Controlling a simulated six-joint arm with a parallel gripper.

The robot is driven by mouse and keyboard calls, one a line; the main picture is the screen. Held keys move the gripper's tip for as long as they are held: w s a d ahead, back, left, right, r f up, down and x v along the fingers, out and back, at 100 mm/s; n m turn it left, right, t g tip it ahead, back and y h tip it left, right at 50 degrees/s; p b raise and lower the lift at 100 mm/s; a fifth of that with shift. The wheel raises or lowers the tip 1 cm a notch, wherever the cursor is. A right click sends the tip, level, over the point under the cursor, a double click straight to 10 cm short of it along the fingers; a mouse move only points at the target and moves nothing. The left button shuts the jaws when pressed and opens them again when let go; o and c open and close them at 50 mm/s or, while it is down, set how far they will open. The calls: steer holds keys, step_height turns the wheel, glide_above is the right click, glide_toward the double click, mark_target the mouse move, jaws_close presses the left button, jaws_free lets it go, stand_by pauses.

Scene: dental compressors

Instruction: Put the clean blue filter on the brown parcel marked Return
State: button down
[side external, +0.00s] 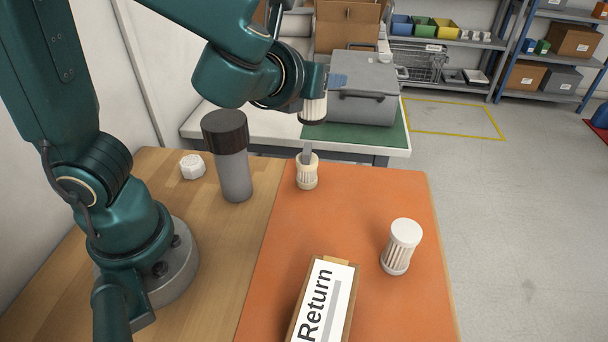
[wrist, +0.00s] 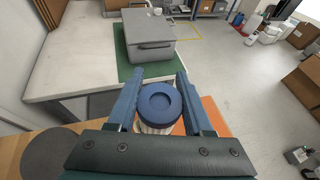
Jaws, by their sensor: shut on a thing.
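My gripper (wrist: 158,82) is shut on a filter with a blue ring-shaped end cap (wrist: 160,103); its pale pleats show just below the cap. In the side view my gripper (side external: 322,88) holds this pleated filter (side external: 314,108) in the air, above the far part of the orange mat. The brown parcel (side external: 338,260) lies on the mat near the front, with a white label reading Return facing up. Nothing rests on the visible part of the parcel; its near end is cut off by the frame.
A white-capped filter (side external: 403,238) stands right of the parcel. A grey canister with a dark lid (side external: 235,172) and a white knob-like piece (side external: 192,167) are on the wood.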

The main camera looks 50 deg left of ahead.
steer(key=s+d+m+t+h, duration=0.1)
steer(key=s+d+m+h, duration=0.3)
steer(key=d+m+h, duration=0.15)
steer(key=s+a+f+n+g+y, duration=0.4)
steer(key=s+a+n+g+y, duration=0.2)
steer(key=n+g+y, duration=0.8)
steer(key=s+d+f+n+g+h, duration=0.3)
steer(key=s+n+g+h, duration=0.55)
steer(key=n, duration=0.65)
steer(key=s+d+r+n+g+h, duration=0.2)
steer(key=d+r+n+g+h, duration=0.2)
steer(key=d+r+n+h, duration=0.5)
steer(key=w+d+r+n+t+h, duration=0.1)
steer(key=w+d+n+t+h, duration=0.2)
steer(key=w+d+n+h, duration=0.15)
steer(key=n+h, duration=0.2)
glide_above(323, 329)
steer(key=shift+t, duration=0.45)
step_height(323, 329, down, 7)
steer(key=shift+a+f, duration=0.1)
steer(key=shift+f, duration=2)
